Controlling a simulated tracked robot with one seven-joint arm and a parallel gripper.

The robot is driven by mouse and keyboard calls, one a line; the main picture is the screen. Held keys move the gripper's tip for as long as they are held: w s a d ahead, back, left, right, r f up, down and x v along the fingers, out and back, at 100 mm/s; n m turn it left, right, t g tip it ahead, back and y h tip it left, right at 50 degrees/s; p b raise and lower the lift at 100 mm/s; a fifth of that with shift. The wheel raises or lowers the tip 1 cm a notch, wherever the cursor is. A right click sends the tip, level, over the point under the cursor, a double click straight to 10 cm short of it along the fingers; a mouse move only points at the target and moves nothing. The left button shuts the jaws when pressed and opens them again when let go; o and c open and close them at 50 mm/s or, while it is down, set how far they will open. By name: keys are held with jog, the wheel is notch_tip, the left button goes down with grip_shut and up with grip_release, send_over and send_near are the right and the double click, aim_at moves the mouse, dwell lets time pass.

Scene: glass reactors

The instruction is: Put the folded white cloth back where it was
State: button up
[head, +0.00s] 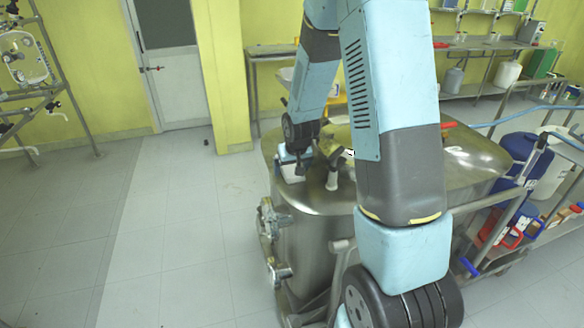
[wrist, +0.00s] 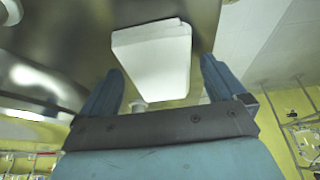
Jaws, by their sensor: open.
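The folded white cloth (wrist: 152,62) lies flat on the shiny metal top of a steel vessel (head: 325,196). In the head view the cloth (head: 291,172) shows as a small white patch near the vessel top's left edge, partly covered by my gripper. My gripper (wrist: 163,76) is open, with one blue finger on each side of the cloth's near part in the wrist view. The fingers look apart from the cloth, and I cannot tell the height gap between them.
Short pipe stubs (head: 333,176) stand on the vessel top close to my gripper. Clamps (head: 277,268) stick out of its left side. A cart with bottles (head: 520,160) stands to the right. The tiled floor at left is clear.

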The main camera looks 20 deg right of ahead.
jog(key=s+f+v, duration=0.1)
jog(key=s+v, duration=0.2)
jog(key=v, duration=1.1)
jog(key=s+f+v, duration=0.1)
jog(key=s+v, duration=0.1)
jog(key=v, duration=1.2)
jog(key=s+r, duration=0.3)
jog(key=s, duration=0.4)
jog(key=s+r+t, duration=0.1)
jog(key=s+r, duration=0.2)
jog(key=s, duration=0.4)
jog(key=shift+s, duration=0.4)
